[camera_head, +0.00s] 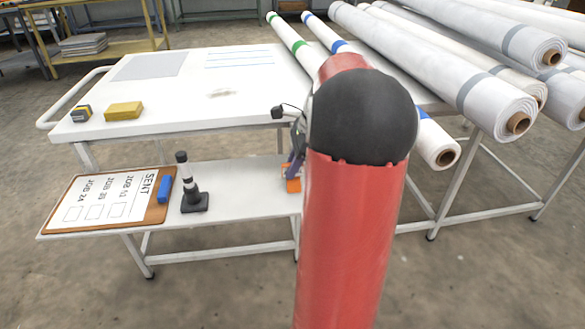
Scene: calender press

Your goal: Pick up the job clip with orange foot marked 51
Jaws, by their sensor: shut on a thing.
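The orange foot (293,185) of a job clip shows at the lower shelf's right part, just left of my red arm. Its number cannot be read, and my arm hides part of it. My gripper (294,163) shows only in part beside my arm, directly above the orange foot, and is shut on the clip. The fingertips are too small and covered to make out clearly. I cannot tell whether the foot touches the shelf.
Large white rolls (440,65) fill the right.

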